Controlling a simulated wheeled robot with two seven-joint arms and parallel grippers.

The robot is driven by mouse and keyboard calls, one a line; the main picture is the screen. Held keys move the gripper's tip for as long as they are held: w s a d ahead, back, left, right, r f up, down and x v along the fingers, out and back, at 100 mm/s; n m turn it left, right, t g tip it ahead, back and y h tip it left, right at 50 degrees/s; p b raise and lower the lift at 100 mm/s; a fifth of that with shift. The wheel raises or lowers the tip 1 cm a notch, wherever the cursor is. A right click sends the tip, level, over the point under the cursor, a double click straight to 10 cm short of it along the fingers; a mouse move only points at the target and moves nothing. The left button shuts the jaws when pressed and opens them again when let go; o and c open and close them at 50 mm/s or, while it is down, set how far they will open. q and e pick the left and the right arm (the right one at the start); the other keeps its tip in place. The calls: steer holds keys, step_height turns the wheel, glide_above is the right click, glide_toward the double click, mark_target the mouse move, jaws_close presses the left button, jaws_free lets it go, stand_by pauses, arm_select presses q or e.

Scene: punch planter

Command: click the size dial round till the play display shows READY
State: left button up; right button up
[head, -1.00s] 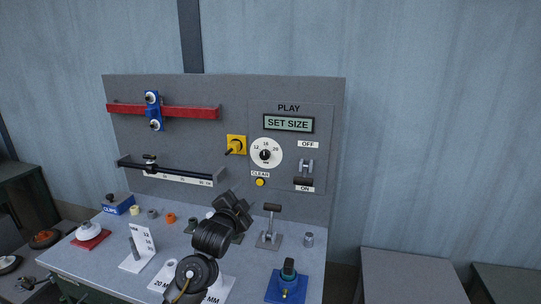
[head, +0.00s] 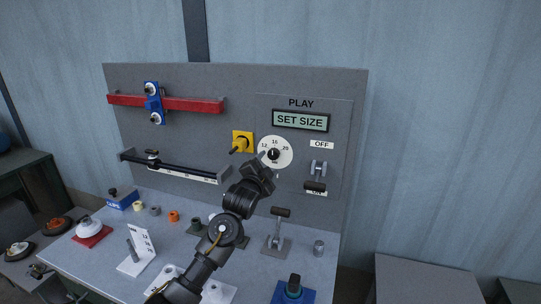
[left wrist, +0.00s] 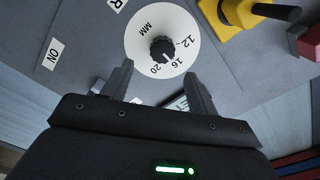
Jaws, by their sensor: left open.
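The size dial (head: 274,154) is a black knob on a white disc marked 12, 16 and 20, on the grey panel. In the left wrist view the dial knob (left wrist: 163,50) stands just beyond the fingertips, apart from them. The play display (head: 300,121) reads SET SIZE. My left gripper (head: 262,160) is in front of the panel, just left of and below the dial; in the left wrist view its fingers (left wrist: 160,75) are apart with nothing between them. The gripper partly hides the disc's lower left in the head view. My right gripper is not in view.
A yellow switch (head: 241,142) sits left of the dial. An ON/OFF lever (head: 316,185) is at the right. A red rail (head: 190,104) and a black rail (head: 185,168) cross the panel's left. Several small parts and stands occupy the bench (head: 80,262).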

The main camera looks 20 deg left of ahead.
mark_target(272, 156)
arm_select(q)
steer(key=w+p, duration=0.1)
steer(key=w, duration=0.3)
steer(key=shift+w+a, duration=0.15)
steer(key=shift+a, duration=0.05)
steer(key=shift+w+d, duration=0.15)
steer(key=shift+w, duration=0.9)
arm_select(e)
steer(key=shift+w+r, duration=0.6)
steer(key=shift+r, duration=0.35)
arm_select(q)
steer(key=shift+c, duration=0.9)
steer(key=c, duration=0.7)
steer(key=shift+c, duration=0.6)
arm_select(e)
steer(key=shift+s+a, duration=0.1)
